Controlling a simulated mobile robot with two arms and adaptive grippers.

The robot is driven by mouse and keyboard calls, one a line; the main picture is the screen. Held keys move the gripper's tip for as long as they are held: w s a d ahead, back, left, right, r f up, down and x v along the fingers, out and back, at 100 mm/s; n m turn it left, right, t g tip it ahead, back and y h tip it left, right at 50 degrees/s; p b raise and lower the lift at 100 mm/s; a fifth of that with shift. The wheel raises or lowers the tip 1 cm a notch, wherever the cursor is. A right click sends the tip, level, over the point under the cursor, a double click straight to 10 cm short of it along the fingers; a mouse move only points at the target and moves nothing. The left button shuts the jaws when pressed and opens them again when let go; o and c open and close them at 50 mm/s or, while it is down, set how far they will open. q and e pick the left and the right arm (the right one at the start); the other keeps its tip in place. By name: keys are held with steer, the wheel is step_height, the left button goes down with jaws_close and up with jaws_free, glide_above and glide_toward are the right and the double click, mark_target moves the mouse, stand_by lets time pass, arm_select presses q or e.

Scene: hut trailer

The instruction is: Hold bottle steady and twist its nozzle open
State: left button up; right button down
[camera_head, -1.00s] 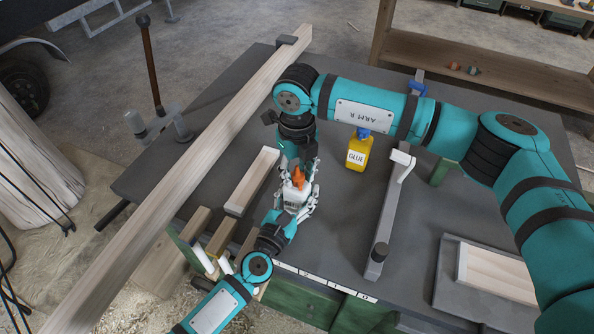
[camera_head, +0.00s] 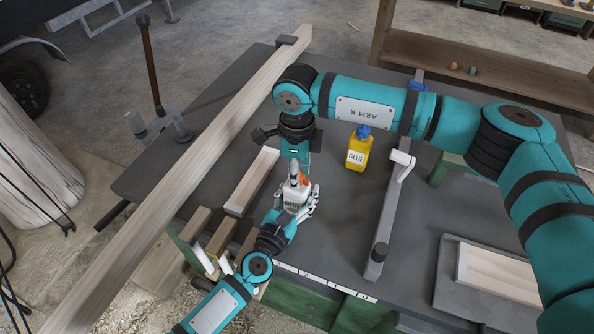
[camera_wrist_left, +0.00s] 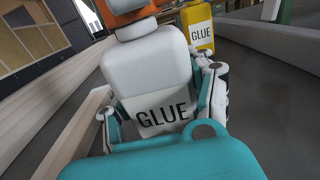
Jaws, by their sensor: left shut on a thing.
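A white bottle labelled GLUE (camera_wrist_left: 150,75) with an orange nozzle (camera_wrist_left: 122,14) stands upright in the left wrist view. The head view shows the white bottle (camera_head: 295,197) near the table's front edge, with part of the orange nozzle (camera_head: 304,179) visible. My left gripper (camera_head: 297,208) is shut around the bottle's body; its fingers show on both sides in the left wrist view. My right gripper (camera_head: 294,172) points down at the nozzle from behind and covers part of it. Its fingertips are too small and hidden to tell whether they grip the nozzle.
A yellow glue bottle (camera_head: 358,153) with a blue cap stands behind to the right. A short wood strip (camera_head: 252,181) lies left of the held bottle, and a long beam (camera_head: 190,165) crosses farther left. A grey clamp bar (camera_head: 388,222) lies to the right.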

steer(key=shift+n, duration=0.4)
steer(key=c, duration=1)
jaws_free()
steer(key=shift+o, duration=0.2)
step_height(320, 180, up, 12)
